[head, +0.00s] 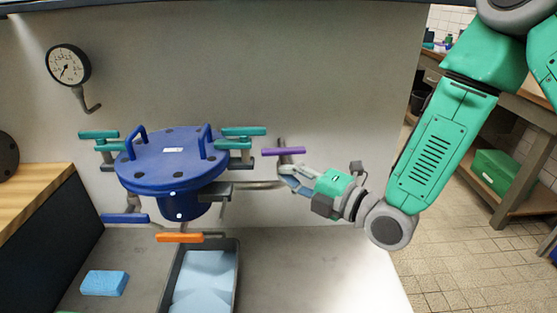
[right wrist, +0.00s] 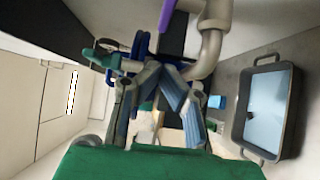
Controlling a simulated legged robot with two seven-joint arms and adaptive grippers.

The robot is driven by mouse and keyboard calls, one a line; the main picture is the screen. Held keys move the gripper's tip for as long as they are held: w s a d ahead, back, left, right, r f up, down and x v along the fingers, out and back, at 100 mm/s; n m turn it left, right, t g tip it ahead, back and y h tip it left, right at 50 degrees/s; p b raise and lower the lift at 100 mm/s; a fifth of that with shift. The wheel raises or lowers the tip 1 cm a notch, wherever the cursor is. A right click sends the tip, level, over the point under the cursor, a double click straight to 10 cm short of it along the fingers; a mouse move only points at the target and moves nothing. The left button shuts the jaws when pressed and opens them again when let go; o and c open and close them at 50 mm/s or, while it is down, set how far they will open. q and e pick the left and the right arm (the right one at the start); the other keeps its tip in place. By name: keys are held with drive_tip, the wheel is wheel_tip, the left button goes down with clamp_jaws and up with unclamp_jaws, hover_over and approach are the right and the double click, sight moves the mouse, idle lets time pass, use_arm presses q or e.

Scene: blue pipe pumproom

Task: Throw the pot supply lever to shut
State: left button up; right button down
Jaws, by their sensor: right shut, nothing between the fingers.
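A blue lidded pot (head: 172,160) with two upright handles stands in front of the pale wall. A purple lever (head: 284,151) lies level across a pipe right of the pot; its end also shows at the top of the right wrist view (right wrist: 167,14). An orange lever (head: 179,238) sits below the pot and a blue lever (head: 124,218) at its left. No label tells which is the pot supply lever. My right gripper (head: 283,170) is shut and empty, just below the purple lever; contact is unclear. My left gripper is out of view.
Teal clamp handles (head: 243,131) stick out around the pot lid. A grey pipe (right wrist: 208,48) runs beside my right gripper. A dark tray (head: 237,285) with pale blue contents and a blue sponge (head: 104,283) lie below. A gauge (head: 68,65) hangs on the wall.

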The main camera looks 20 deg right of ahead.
sight(271, 155)
drive_tip(key=shift+w+a, duration=0.1)
drive_tip(key=shift+w, duration=2.55)
drive_tip(key=shift+w, duration=0.2)
drive_tip(key=shift+w+r+b, duration=0.15)
drive_tip(key=shift+w+b, duration=0.05)
drive_tip(key=shift+b, duration=0.1)
